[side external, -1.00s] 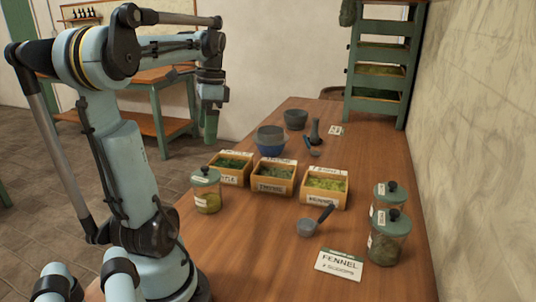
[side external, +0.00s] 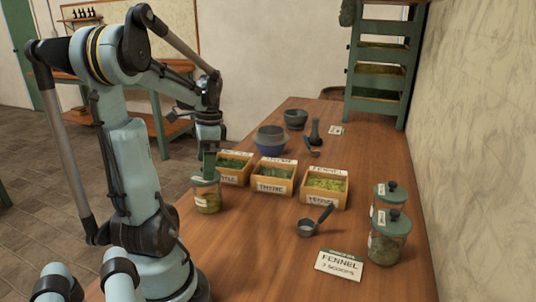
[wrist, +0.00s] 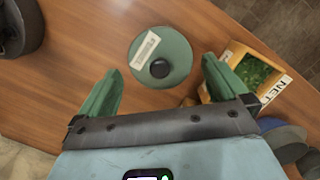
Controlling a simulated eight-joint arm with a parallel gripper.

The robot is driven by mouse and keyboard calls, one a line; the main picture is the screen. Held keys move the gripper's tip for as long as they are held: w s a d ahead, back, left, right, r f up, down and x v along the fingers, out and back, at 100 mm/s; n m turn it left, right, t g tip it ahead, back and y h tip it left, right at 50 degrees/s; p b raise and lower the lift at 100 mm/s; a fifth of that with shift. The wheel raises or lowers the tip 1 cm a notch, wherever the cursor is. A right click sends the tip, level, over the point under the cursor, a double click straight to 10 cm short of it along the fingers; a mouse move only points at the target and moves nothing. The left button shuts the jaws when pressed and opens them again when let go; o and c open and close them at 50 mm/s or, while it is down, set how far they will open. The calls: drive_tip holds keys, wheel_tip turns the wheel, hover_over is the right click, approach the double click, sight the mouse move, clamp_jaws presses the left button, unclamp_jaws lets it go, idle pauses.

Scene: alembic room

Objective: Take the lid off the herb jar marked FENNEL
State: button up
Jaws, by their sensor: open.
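A glass herb jar (side external: 208,202) with a green lid stands on the left of the table; its label is too small to read. Its lid (wrist: 178,52) with a black knob (wrist: 160,68) shows in the wrist view, still on the jar. My gripper (side external: 209,175) is open and points down just over this jar. In the wrist view its green fingers (wrist: 160,72) spread to either side of the knob, with nothing held. Two more lidded jars, a front one (side external: 386,246) and one behind it (side external: 380,198), stand at the right; I cannot read their labels.
Wooden boxes of herbs stand in a row: nettle (wrist: 232,73), thyme (side external: 275,187) and fennel (side external: 322,199). A scoop (side external: 308,228) and a card reading FENNEL, 2 SCOOPS (side external: 339,263) lie in front. Bowls (side external: 270,146) and a mortar (side external: 296,124) stand farther back.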

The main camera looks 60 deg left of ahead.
drive_tip(key=shift+s+f, duration=0.15)
drive_tip(key=shift+f, duration=0.9)
drive_tip(key=shift+c, duration=0.2)
drive_tip(key=c, duration=0.8)
drive_tip(key=shift+o, duration=0.2)
drive_tip(key=shift+r, duration=0.1)
